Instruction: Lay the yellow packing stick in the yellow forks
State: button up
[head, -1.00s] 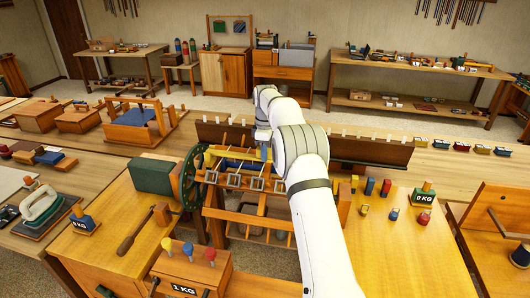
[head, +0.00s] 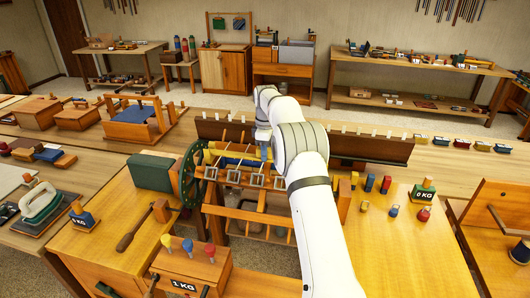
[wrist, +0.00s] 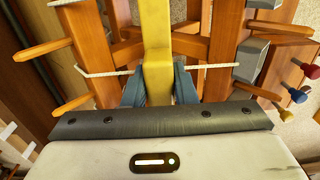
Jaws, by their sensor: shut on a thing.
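My gripper (wrist: 158,88) is shut on a yellow bar, the packing stick (wrist: 157,55), in the wrist view. The stick runs up from between the blue-grey fingertips, between wooden uprights of the loom. In the head view my gripper (head: 264,138) is over the back of the loom (head: 250,217), partly hidden by my arm. A yellow piece (head: 208,157) shows beside the dark green wheel; I cannot tell whether it is the stick or a fork. I cannot make out the yellow forks surely in either view.
A white cord (wrist: 110,72) crosses near the fingers, with wooden pegs (wrist: 45,49) on both sides. In the head view, the dark green wheel (head: 191,177) stands left of the loom. A box with coloured pegs (head: 190,268) is in front, and small coloured weights (head: 385,185) stand right.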

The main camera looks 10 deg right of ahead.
jog(key=o, duration=1.1)
notch_tip(320, 180, up, 7)
jog(key=shift+w+r+b, duration=0.1)
jog(key=shift+r+b, duration=0.05)
jog(key=shift+b, duration=0.15)
jog(key=shift+r, duration=0.25)
dwell(0.7)
